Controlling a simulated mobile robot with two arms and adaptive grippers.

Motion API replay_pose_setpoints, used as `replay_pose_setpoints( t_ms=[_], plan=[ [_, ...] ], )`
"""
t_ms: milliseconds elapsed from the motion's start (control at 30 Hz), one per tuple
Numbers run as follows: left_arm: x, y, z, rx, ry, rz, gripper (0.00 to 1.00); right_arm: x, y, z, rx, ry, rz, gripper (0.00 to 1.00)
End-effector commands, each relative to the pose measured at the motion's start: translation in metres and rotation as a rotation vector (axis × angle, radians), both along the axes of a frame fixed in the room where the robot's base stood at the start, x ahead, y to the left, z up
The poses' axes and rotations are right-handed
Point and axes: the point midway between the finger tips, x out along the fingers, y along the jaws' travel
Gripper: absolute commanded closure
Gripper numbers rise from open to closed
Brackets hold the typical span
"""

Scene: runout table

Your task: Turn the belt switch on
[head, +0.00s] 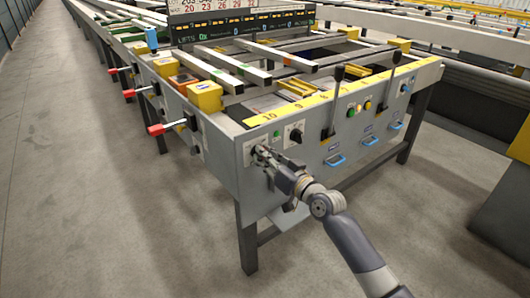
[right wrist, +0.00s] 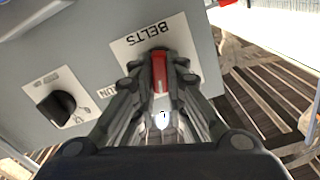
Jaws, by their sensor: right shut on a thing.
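The belt switch (right wrist: 160,70) has a red handle on a white plate marked BELTS (right wrist: 140,40), in the right wrist view. My right gripper (right wrist: 159,82) is shut on this handle, with a finger on each side of it. The fingers hide part of the switch. In the head view my right gripper (head: 262,157) is at the left end of the table's grey front panel (head: 228,160), over a white plate (head: 248,150). The switch itself is hard to make out there. My left gripper is not in view.
A black knob (right wrist: 57,105) sits close beside the switch on the same panel. Two upright levers (head: 334,100) (head: 389,80) and several blue handles (head: 335,160) are farther right. Red-tipped handles (head: 155,129) stick out from the left side. The floor in front is clear.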

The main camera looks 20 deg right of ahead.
Motion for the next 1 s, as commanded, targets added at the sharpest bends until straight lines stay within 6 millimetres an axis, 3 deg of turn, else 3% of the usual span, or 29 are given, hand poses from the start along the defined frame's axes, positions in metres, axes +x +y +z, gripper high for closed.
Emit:
replay_pose_setpoints(
  t_ms=[167,600,1000],
  plan=[
    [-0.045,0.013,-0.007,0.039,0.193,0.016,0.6,0.0,0.0,0.001,0.121,0.047,0.0,1.0],
    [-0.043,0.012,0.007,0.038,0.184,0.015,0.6,0.001,-0.001,-0.001,0.387,0.143,0.0,1.0],
    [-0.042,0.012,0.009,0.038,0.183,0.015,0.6,0.001,-0.001,-0.001,0.459,0.168,0.0,1.0]
  ],
)
